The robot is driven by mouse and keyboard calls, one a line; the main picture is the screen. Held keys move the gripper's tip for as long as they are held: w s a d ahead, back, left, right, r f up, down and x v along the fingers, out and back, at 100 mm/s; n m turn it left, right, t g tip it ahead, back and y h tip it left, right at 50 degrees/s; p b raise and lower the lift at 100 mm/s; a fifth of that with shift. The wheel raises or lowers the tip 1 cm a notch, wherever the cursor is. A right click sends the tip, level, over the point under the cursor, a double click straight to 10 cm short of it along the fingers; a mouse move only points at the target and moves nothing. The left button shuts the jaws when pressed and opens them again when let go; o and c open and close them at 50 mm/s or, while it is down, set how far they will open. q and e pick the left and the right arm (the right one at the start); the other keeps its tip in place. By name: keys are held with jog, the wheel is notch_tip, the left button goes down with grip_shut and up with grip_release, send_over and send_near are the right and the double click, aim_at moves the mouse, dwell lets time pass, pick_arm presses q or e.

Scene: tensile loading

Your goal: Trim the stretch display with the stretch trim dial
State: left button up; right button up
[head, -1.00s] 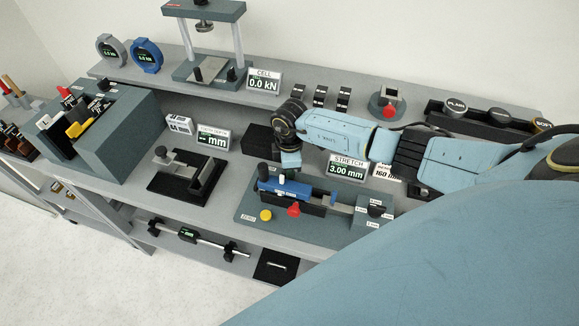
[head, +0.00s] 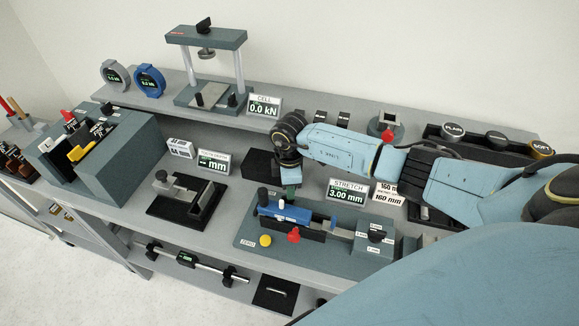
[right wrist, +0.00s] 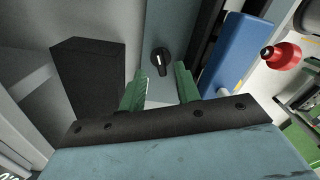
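The stretch display (head: 347,191) stands on the bench and reads 3.00 mm. In front of it is the stretch fixture (head: 245,226), a blue-grey base with a blue body (head: 292,213), a red knob (head: 294,236) and a yellow button (head: 265,240) by a ZERO label. In the right wrist view, a small black dial with a white mark (right wrist: 160,61) sits on a blue-grey plate beside the blue body. My right gripper (head: 289,191) hangs over the fixture's back edge. Its green fingers (right wrist: 158,88) are apart, with the dial beyond the gap between them. My left gripper is out of view.
The cell display (head: 264,106) reads 0.0 kN beside a press frame (head: 206,38). A black block (head: 262,165) stands behind my right gripper and shows left of the fingers in the right wrist view (right wrist: 88,85). A grey clamp on a black plate (head: 187,200) is to the left.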

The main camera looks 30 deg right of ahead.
notch_tip(320, 180, up, 10)
dwell(0.3)
dwell(0.4)
